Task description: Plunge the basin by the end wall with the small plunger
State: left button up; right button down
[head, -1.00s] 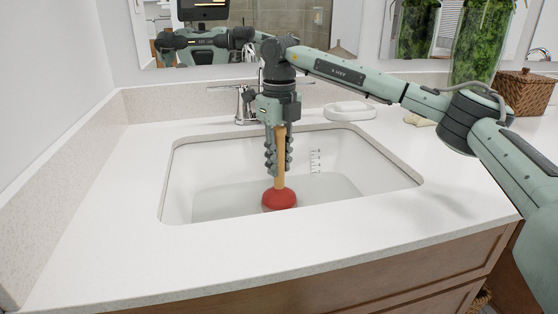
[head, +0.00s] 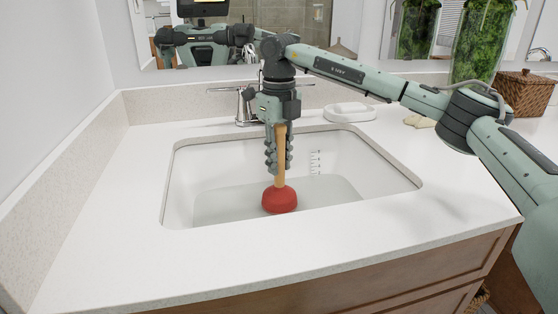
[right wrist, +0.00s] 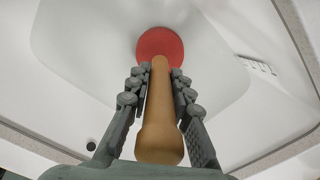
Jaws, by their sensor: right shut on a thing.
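The small plunger has a red rubber cup (head: 279,200) and a wooden handle (head: 281,155). My right gripper (head: 279,163) points down and is shut on the handle, holding the plunger upright over the basin (head: 205,170). In the right wrist view the handle (right wrist: 160,115) lies between the two fingers and the red cup (right wrist: 160,45) is at its far end. The basin is white, sunk in the counter, and holds shallow water (head: 230,203). The cup is at or just above the water; I cannot tell if it touches. My left gripper is not in view, apart from a mirror reflection of my body.
A faucet (head: 243,105) stands behind the basin, close to my right gripper. A white soap dish (head: 350,112) is at the basin's back right. The counter left of the basin is clear.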

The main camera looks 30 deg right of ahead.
notch_tip(320, 180, up, 3)
jog(key=shift+f+p, duration=0.1)
jog(key=shift+p, duration=0.7)
notch_tip(320, 180, up, 17)
dwell(0.5)
